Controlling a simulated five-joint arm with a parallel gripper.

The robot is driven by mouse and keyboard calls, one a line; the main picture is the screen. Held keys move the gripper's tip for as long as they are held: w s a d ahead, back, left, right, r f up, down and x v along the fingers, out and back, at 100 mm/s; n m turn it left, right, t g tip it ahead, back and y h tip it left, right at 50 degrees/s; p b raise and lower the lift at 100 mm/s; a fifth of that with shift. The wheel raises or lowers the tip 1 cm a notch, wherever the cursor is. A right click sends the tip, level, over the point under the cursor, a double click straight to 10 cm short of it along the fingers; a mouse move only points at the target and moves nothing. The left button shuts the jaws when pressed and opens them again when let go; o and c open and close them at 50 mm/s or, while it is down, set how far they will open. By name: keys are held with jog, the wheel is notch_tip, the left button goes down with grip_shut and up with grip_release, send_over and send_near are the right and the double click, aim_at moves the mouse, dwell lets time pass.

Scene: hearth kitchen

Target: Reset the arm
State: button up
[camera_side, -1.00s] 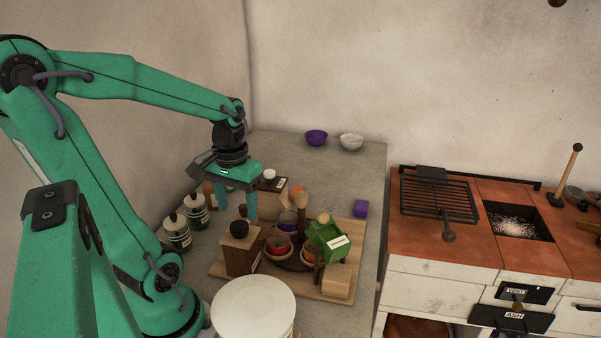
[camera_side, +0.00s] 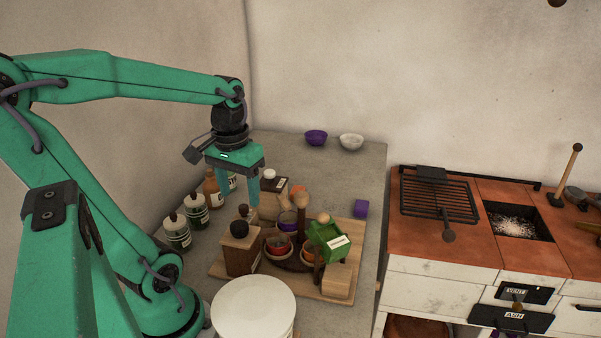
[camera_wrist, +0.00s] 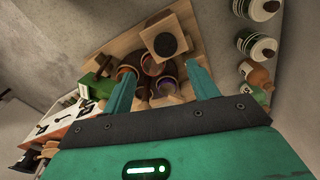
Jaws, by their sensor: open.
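My gripper (camera_side: 238,185) is open and empty, with its two teal fingers pointing down above the back left of a wooden board (camera_side: 342,287). Its fingers also show in the wrist view (camera_wrist: 160,95), spread apart with the board's items visible beyond them. A brown wooden box with a dark knob (camera_side: 241,250) stands on the board below and in front of my gripper. A green box with a white label (camera_side: 328,240) and several small cups, among them a red one (camera_side: 278,247), are on the board to the right.
Several bottles (camera_side: 178,232) line the counter's left side. A white round lid (camera_side: 254,308) is in front. A purple bowl (camera_side: 316,138) and a white bowl (camera_side: 351,142) stand at the back, and a purple block (camera_side: 361,208) at the right. The stove with its grill (camera_side: 438,200) is farther right.

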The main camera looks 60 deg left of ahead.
jog(key=w+d+r+m+t, duration=0.2)
jog(key=d+m+t, duration=0.3)
jog(key=d, duration=0.5)
jog(key=shift+w+d+r+m, duration=0.15)
jog(key=shift+d+r+m, duration=0.1)
jog(key=shift+r+m, duration=0.35)
